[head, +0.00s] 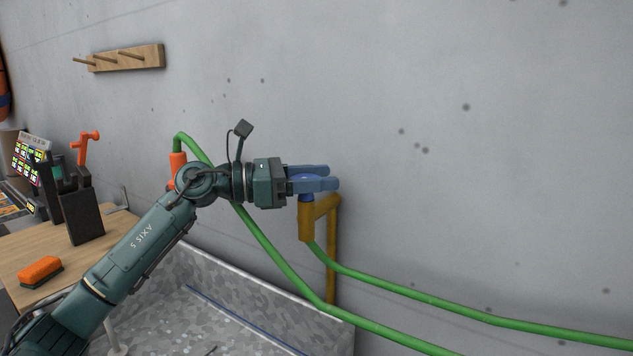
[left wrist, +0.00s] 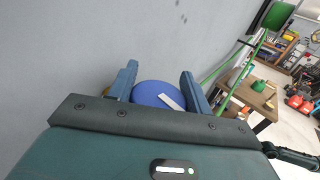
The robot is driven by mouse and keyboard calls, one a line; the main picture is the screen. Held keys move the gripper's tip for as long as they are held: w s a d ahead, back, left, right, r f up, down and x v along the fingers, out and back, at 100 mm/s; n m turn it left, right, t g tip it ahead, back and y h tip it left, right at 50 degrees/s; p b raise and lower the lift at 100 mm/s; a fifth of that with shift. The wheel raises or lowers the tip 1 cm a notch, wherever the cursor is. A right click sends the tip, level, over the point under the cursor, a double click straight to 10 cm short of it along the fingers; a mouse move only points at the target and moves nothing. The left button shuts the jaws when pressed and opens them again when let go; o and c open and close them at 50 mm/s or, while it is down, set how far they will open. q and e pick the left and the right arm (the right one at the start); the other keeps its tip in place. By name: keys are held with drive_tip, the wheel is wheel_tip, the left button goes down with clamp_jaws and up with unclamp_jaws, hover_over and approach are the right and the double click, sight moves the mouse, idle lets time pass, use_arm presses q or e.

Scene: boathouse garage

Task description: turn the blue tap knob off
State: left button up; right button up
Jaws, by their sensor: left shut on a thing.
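The blue tap knob (head: 303,177) sits on top of a brass tap (head: 306,218) at the grey wall. My left gripper (head: 315,178) comes in from the left, its two blue fingers on either side of the knob, shut on it. In the left wrist view the round blue knob (left wrist: 158,95), with a pale bar mark, lies between the fingers of my left gripper (left wrist: 160,85). The knob's lower part is hidden there by the gripper body. My right gripper is in neither view.
A green hose (head: 430,299) runs from the tap along the wall to the right. A grey speckled basin (head: 235,295) lies below. A wooden bench (head: 100,245) with an orange brush (head: 40,270) stands at left. A peg rack (head: 127,57) hangs above.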

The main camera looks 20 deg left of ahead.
use_arm(q)
drive_tip(key=o, duration=1)
drive_tip(key=shift+c, duration=0.2)
drive_tip(key=shift+a, duration=0.1)
drive_tip(key=shift+s+a+f, duration=0.15)
drive_tip(key=shift+s+a, duration=0.05)
drive_tip(key=shift+a, duration=0.1)
drive_tip(key=b+v, duration=0.4)
drive_tip(key=v, duration=0.8)
drive_tip(key=shift+s+b, duration=0.15)
drive_tip(key=shift+b, duration=0.15)
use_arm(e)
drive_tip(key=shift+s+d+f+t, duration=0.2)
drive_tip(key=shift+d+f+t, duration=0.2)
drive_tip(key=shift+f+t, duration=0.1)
use_arm(q)
drive_tip(key=shift+a, duration=0.1)
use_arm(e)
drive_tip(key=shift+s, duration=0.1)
